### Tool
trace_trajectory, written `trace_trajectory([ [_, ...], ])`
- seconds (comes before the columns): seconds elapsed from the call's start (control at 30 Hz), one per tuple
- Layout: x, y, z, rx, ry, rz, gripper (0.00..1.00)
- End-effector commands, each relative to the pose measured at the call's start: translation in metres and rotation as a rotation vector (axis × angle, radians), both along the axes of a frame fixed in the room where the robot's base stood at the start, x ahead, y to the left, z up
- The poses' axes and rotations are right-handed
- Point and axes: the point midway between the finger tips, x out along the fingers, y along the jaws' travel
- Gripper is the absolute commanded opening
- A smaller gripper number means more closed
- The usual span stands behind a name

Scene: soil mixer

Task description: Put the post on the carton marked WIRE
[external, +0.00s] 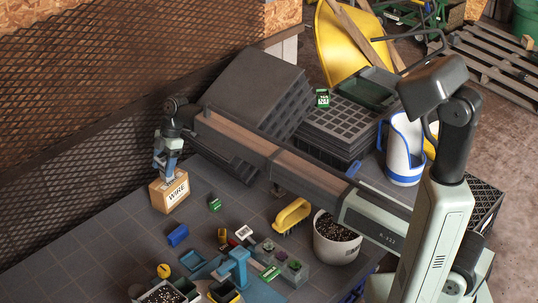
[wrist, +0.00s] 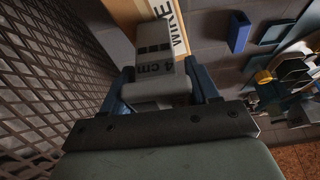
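The carton marked WIRE (external: 170,194) is a small tan box on the far left part of the bench, with its black lettering showing. It also shows behind the post in the wrist view (wrist: 181,28). My gripper (external: 169,176) points down right over the carton. In the wrist view the post, a pale grey block marked "4 cm" (wrist: 153,65) with dark squares, sits between the two blue fingers (wrist: 163,88), which appear to close on its sides. I cannot tell whether the post's far end touches the carton.
A mesh wall (external: 70,120) stands close to the left. A blue block (external: 178,235) and a green item (external: 215,204) lie near the carton. A yellow-handled brush (external: 292,215), a white pot (external: 335,240) and black trays (external: 345,125) are to the right.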

Motion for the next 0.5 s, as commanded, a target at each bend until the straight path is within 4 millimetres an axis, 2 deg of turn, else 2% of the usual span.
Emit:
trace_trajectory([
  [0.03,-0.0001,0.0001,0.0000,0.000,0.000,0.000,0.64],
  [0.27,0.0000,0.0000,0.0001,0.000,0.000,0.000,0.85],
  [0.5,0.0000,0.0000,0.0010,0.000,0.000,0.000,0.85],
])
